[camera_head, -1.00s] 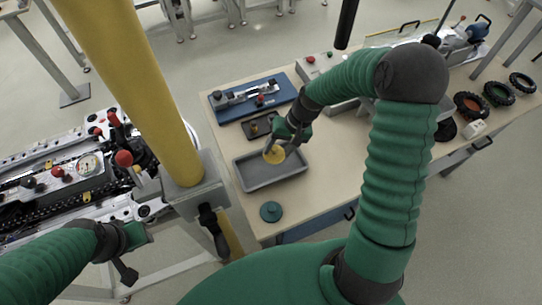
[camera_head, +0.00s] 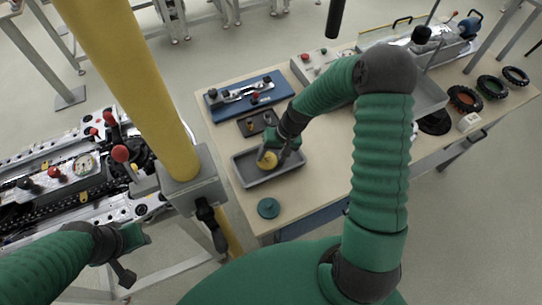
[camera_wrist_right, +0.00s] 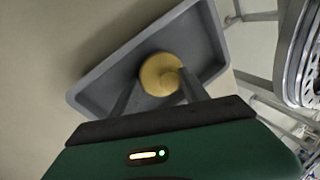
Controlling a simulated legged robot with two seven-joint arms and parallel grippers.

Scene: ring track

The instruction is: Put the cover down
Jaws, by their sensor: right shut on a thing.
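The cover looks like a yellow round disc (camera_head: 267,160); it also shows in the right wrist view (camera_wrist_right: 160,74). My right gripper (camera_head: 272,158) is shut on it, with a finger at each side of its knob. The disc is over the grey tray (camera_head: 243,179), inside its outline; I cannot tell whether it touches the tray floor. The tray also fills the middle of the right wrist view (camera_wrist_right: 100,82). My left gripper (camera_head: 136,250) is at the lower left, away from the table; its jaw opening is not clear.
A teal round lid (camera_head: 268,208) lies on the table in front of the tray. A small dark tray (camera_head: 257,123) and a blue fixture board (camera_head: 247,97) stand behind it. A yellow post (camera_head: 130,70) rises left of the table. Several rings (camera_head: 464,98) lie at the right.

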